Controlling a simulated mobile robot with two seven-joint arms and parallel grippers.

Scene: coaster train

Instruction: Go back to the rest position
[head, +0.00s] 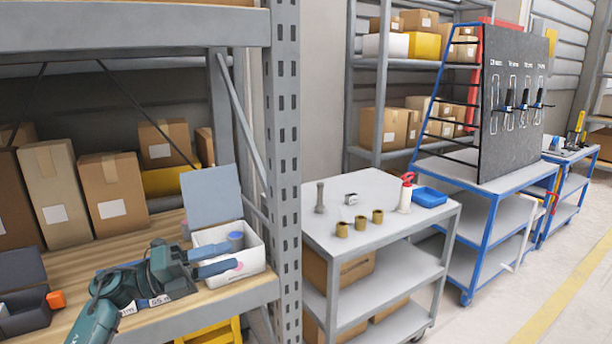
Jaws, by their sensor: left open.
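My left gripper (226,260) reaches in from the lower left over the wooden shelf (75,262). Its two blue-grey fingers are apart, with nothing seen between them. The fingertips overlap the front of an open white box (254,262) in the picture; whether they touch it I cannot tell. My right gripper is not in view.
A grey upright (286,130) stands just right of the box. Cardboard boxes (113,195) line the shelf's back. A dark bin (24,310) sits at left. A grey cart (330,221) holds several brass cylinders (360,223), a red-topped bottle (405,196) and a blue tray (429,197). Floor at right is clear.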

